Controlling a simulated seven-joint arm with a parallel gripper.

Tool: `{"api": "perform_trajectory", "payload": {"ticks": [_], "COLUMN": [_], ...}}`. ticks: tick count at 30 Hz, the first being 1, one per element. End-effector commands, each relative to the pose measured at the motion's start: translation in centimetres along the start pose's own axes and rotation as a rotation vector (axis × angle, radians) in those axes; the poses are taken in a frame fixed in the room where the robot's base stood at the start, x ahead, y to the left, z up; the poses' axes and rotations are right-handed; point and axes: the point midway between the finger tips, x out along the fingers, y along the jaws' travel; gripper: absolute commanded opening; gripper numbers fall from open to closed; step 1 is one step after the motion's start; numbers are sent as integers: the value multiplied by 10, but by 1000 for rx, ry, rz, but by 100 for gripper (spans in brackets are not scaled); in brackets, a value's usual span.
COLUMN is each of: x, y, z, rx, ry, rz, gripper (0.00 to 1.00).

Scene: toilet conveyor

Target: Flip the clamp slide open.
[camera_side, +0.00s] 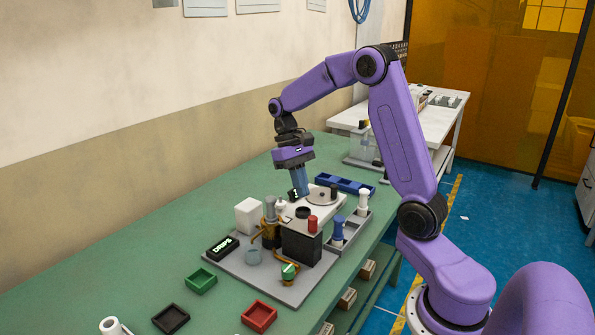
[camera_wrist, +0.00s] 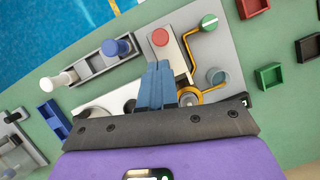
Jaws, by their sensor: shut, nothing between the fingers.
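The fixture stands on a grey base plate (camera_side: 225,268) on the green bench. It carries a pale top plate (camera_side: 335,207) with a round grey disc (camera_side: 322,194), a red button (camera_side: 312,223), a black block (camera_side: 302,246) and a green knob (camera_side: 289,270). I cannot tell for certain which part is the clamp slide. My gripper (camera_side: 300,192) points down over the back of the fixture. In the wrist view its blue fingers (camera_wrist: 160,68) are together and empty, in front of the pale plate (camera_wrist: 181,62); they hide part of it. Contact cannot be told.
A grey tray (camera_side: 352,230) with blue and white pegs stands at the fixture's right. Blue bins (camera_side: 345,184) lie behind. A white block (camera_side: 249,215), a black labelled box (camera_side: 222,248), and green (camera_side: 201,281), red (camera_side: 259,317) and black (camera_side: 171,319) bins lie to the left and front.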

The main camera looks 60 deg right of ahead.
Motion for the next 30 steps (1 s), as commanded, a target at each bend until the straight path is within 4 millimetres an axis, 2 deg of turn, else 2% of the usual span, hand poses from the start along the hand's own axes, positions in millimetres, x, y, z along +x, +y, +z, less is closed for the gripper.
{"api": "perform_trajectory", "payload": {"ticks": [3, 10, 26, 30], "x": [-22, -47, -52, -51], "y": [0, 0, 0, -6], "z": [-1, 0, 0, 3], "rx": [0, -1, 0, -21], "ry": [5, 3, 1, 7], "rz": [0, 1, 0, 8], "gripper": [0, 0, 0, 0]}}
